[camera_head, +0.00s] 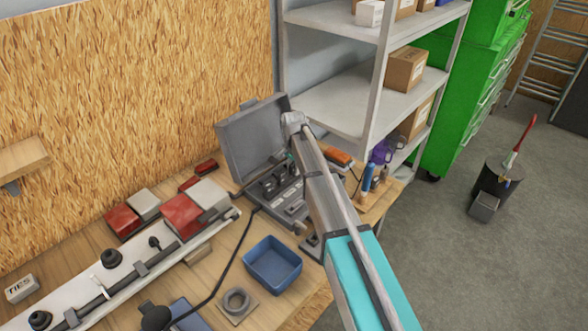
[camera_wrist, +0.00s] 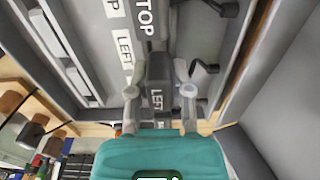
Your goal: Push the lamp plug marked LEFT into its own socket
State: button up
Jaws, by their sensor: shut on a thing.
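In the wrist view my gripper (camera_wrist: 160,92) is shut on a dark grey plug marked LEFT (camera_wrist: 157,99), held between its two fingers. Beyond it is a light panel (camera_wrist: 90,35) with white labels, among them a LEFT label (camera_wrist: 124,50) and a TOP label (camera_wrist: 146,18). A dark block (camera_wrist: 155,60) lies in line with the plug beside the LEFT label. I cannot tell whether plug and socket touch or how deep the plug sits. In the head view my arm reaches over an open grey case (camera_head: 240,145) and hides much of the gripper and plug.
A blue bin (camera_head: 272,264) and a grey ring on a plate (camera_head: 237,301) stand on the bench in front of the case. A black cable (camera_head: 236,254) runs across the bench. Red and grey blocks (camera_head: 182,215) and a long light bar (camera_head: 130,277) lie at the left.

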aim_at(294, 164)
jog(key=shift+f+b, duration=0.4)
jog(key=shift+f, duration=0.05)
dwell(0.3)
jog(key=o, duration=0.8)
jog(key=shift+o, duration=0.2)
jog(key=o, duration=0.4)
jog(key=shift+r, duration=0.15)
jog(key=shift+r+p, duration=3.4)
jog(key=shift+p, duration=0.15)
